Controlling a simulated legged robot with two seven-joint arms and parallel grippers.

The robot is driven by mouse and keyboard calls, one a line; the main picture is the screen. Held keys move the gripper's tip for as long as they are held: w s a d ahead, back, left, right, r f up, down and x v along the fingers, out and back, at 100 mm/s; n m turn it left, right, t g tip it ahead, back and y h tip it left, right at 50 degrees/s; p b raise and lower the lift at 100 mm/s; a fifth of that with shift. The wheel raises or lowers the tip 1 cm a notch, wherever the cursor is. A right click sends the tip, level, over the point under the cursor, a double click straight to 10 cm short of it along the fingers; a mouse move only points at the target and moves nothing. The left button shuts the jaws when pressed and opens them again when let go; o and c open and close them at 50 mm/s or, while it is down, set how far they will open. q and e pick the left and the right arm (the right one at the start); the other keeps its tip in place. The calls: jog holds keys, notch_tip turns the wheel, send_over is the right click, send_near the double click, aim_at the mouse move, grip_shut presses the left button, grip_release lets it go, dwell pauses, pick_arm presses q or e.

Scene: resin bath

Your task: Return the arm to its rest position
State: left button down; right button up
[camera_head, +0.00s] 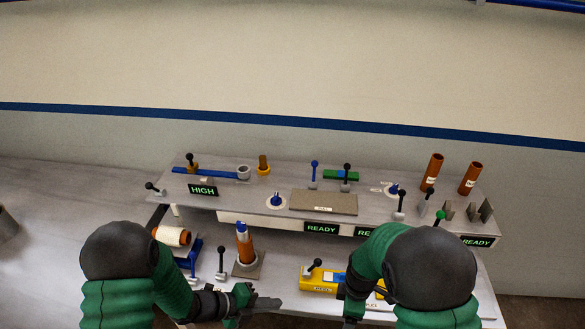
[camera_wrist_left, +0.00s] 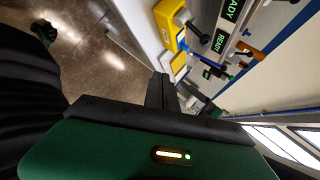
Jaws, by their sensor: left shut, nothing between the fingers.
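My left arm, green and black, comes in from the lower left in the head view. Its gripper (camera_head: 266,303) is shut and empty, low over the front edge of the bench, in front of the brown cylinder on its square base. In the left wrist view the dark fingers (camera_wrist_left: 163,92) are together with nothing held. My right arm comes in from the lower right. Its green and black gripper end (camera_head: 351,311) is at the bottom edge, partly cut off, and its fingers cannot be made out.
The bench (camera_head: 215,272) carries a brown cylinder (camera_head: 245,248), a white-ended roll (camera_head: 172,236) and a yellow box (camera_head: 318,279), close to my arms. The raised shelf (camera_head: 240,195) behind holds levers, a grey plate (camera_head: 322,202) and two brown tubes (camera_head: 432,172).

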pick_arm(q)
jog(key=w+a+r+n+t+y+b, duration=0.1)
jog(key=w+a+n+t+y+b, duration=0.3)
jog(key=a+n+y, duration=0.75)
jog(key=s+a+n+g+b, duration=0.1)
jog(key=s+n+g+b, duration=0.1)
jog(key=s+n, duration=0.5)
jog(key=s+a+n+g+h+b, duration=0.1)
jog(key=s+n+g+b, duration=0.1)
jog(key=s+n, duration=0.5)
jog(key=r+n+g, duration=0.1)
jog(key=n, duration=0.2)
jog(key=shift+a, duration=0.25)
pick_arm(e)
jog(key=s+d+r+m+t, duration=0.2)
jog(key=s+m, duration=0.7)
jog(key=m, duration=0.6)
jog(key=shift+d+r, duration=0.6)
jog(key=shift+d, duration=0.65)
pick_arm(q)
jog(key=shift+s, duration=0.3)
pick_arm(e)
jog(key=shift+s+r, duration=0.1)
jog(key=shift+s, duration=0.05)
pick_arm(q)
jog(key=shift+w, duration=0.15)
